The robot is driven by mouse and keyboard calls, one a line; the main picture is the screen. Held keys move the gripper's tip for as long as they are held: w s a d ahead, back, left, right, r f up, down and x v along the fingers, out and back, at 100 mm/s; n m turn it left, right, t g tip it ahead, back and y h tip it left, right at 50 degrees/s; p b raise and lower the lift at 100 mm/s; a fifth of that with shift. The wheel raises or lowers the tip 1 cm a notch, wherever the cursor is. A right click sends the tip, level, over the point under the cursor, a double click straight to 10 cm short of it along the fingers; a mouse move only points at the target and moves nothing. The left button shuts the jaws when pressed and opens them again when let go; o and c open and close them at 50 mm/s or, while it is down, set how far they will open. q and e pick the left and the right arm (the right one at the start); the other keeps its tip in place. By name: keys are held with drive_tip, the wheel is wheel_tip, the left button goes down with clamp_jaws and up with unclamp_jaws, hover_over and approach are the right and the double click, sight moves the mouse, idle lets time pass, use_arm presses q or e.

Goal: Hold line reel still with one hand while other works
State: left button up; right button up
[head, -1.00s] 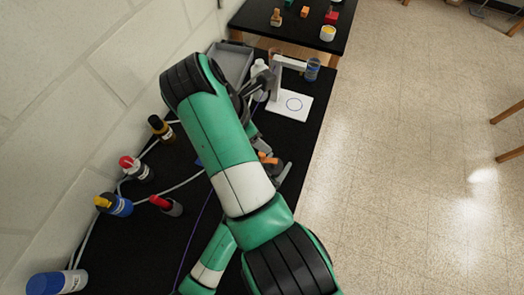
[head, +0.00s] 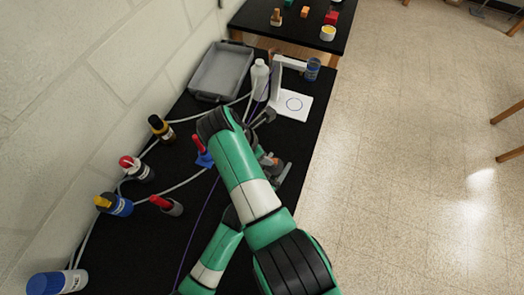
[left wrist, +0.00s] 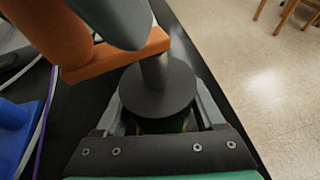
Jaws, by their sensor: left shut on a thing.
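The reel shows in the left wrist view as a dark round disc (left wrist: 157,88) with a grey post rising from it. My left gripper (left wrist: 158,108) is shut around it, with one finger on each side. An orange bar (left wrist: 118,58) and a grey rounded part lie over the reel's far side. In the head view, orange and grey parts (head: 280,172) show at the same spot, mostly hidden behind my right arm. My right gripper (head: 264,118) is farther up the table, above the black top. Whether it is open is unclear.
A grey tray (head: 222,72), a white bottle (head: 260,80) and a white stand (head: 290,100) are at the far end. Cables and a purple line cross the table.

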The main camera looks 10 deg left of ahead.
clamp_jaws()
idle(0.3)
drive_tip(key=shift+n, duration=0.3)
drive_tip(key=shift+f, duration=0.1)
drive_tip(key=shift+s+d+n+t+y, duration=0.1)
drive_tip(key=shift+s+n+t+y, duration=0.2)
drive_tip(key=shift+n, duration=0.6)
drive_tip(key=shift+s+d+n+t+y, duration=0.1)
drive_tip(key=shift+s+n+y, duration=0.2)
drive_tip(key=shift+n, duration=0.6)
drive_tip(key=shift+s+d+n+t+y, duration=0.1)
drive_tip(key=shift+s+n+t+y, duration=0.25)
drive_tip(key=shift+n, duration=0.55)
unclamp_jaws()
